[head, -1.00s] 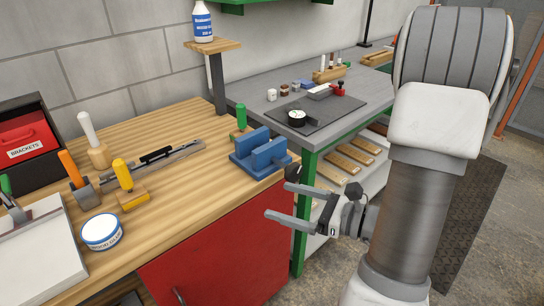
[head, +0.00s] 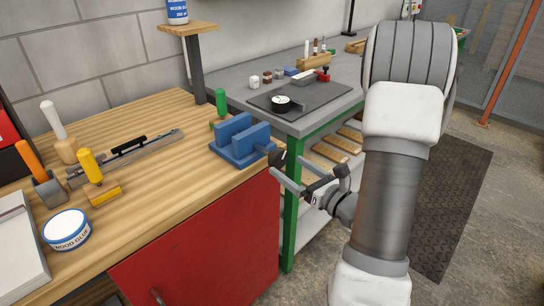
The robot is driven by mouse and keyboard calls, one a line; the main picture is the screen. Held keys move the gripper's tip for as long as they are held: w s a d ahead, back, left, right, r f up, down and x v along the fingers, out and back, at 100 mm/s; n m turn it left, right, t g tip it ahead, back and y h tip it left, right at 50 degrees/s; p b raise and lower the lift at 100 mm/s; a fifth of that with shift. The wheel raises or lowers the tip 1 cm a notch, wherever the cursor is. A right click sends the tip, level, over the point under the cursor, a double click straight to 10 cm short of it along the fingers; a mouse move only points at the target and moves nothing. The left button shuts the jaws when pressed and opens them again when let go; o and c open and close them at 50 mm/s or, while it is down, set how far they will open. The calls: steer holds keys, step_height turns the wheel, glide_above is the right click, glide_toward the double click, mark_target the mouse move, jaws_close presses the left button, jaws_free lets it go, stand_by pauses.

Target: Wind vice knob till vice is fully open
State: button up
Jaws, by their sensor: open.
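The blue vice (head: 240,150) sits at the right front corner of the wooden bench top. Its two upright jaws stand apart with a gap between them. Its dark knob (head: 277,157) sticks out on the right, past the bench edge. My gripper (head: 280,169) is open and empty, coming from the lower right with its fingers pointing left at the knob. In the picture the upper fingertip overlaps or lies very close to the knob; I cannot tell whether they touch.
A green-handled tool (head: 220,102) stands behind the vice. A red cabinet front (head: 205,245) lies below the wooden bench (head: 150,205). A grey table (head: 240,90) with a green leg (head: 290,220) stands behind my gripper. A glue tub (head: 66,229) and hand tools lie left.

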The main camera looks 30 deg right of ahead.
mark_target(273, 153)
steer(key=x, duration=0.8)
steer(key=shift+s, duration=0.1)
steer(key=shift+c, duration=0.3)
steer(key=shift+d, duration=0.1)
steer(key=c, duration=1.3)
steer(key=shift+o, duration=0.2)
steer(key=shift+b, duration=0.3)
steer(key=shift+f+n+b, duration=0.1)
steer(key=shift+n+b, duration=0.2)
steer(key=shift+b, duration=0.15)
steer(key=n+b, duration=0.2)
steer(key=b, duration=0.1)
steer(key=shift+f+b, duration=0.1)
steer(key=shift+b, duration=0.2)
steer(key=n+b, duration=0.3)
steer(key=shift+t, duration=0.3)
steer(key=shift+r+n+b, duration=0.25)
steer(key=shift+n+b, duration=0.35)
steer(key=shift+b, duration=0.15)
steer(key=shift+r, duration=0.1)
